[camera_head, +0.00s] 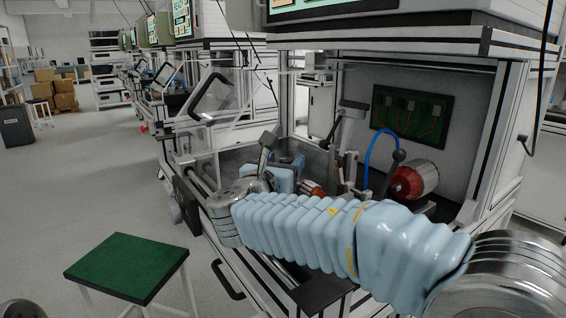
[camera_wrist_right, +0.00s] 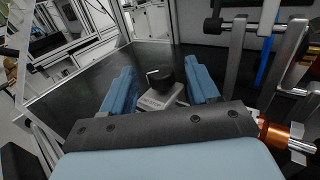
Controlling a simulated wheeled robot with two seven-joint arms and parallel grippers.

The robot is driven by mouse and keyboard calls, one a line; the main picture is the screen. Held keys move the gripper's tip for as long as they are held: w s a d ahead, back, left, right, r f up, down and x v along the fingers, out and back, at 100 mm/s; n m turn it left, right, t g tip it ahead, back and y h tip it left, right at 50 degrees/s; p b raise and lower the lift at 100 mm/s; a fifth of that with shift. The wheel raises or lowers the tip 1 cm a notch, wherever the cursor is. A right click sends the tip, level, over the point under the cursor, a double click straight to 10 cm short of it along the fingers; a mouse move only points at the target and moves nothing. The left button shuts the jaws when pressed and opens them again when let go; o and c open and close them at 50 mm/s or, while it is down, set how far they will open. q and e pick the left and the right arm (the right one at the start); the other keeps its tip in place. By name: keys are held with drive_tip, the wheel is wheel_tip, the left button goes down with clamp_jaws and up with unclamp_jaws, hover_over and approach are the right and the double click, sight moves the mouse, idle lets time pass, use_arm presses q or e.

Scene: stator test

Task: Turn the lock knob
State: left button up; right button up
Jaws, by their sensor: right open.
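The lock knob (camera_wrist_right: 165,77) is black with a pale line on its top and sits on a small grey block (camera_wrist_right: 160,100) in the right wrist view. My right gripper (camera_wrist_right: 162,84) is open, its two blue fingers on either side of the knob with visible gaps. I cannot tell how far above the knob the fingertips are. In the head view my right gripper (camera_head: 290,172) is over the bench inside the station, partly behind my own wrist. The knob is hidden there. My left gripper is not in view.
A copper-coloured part (camera_head: 312,188) lies beside my gripper. A green-topped stool (camera_head: 126,266) stands outside the station. Frame posts flank the opening.

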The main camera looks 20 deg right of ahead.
drive_tip(key=c, duration=1)
drive_tip(key=shift+d+f+n+y+b, duration=0.1)
drive_tip(key=shift+d+n+y+b, duration=0.1)
drive_tip(key=shift+n+y+b, duration=0.15)
drive_tip(key=shift+c, duration=0.2)
drive_tip(key=shift+s+n+t+y, duration=0.1)
drive_tip(key=shift+n+t+y, duration=0.25)
drive_tip(key=shift+t+y, duration=0.2)
drive_tip(key=o, duration=1)
drive_tip(key=shift+o, duration=0.2)
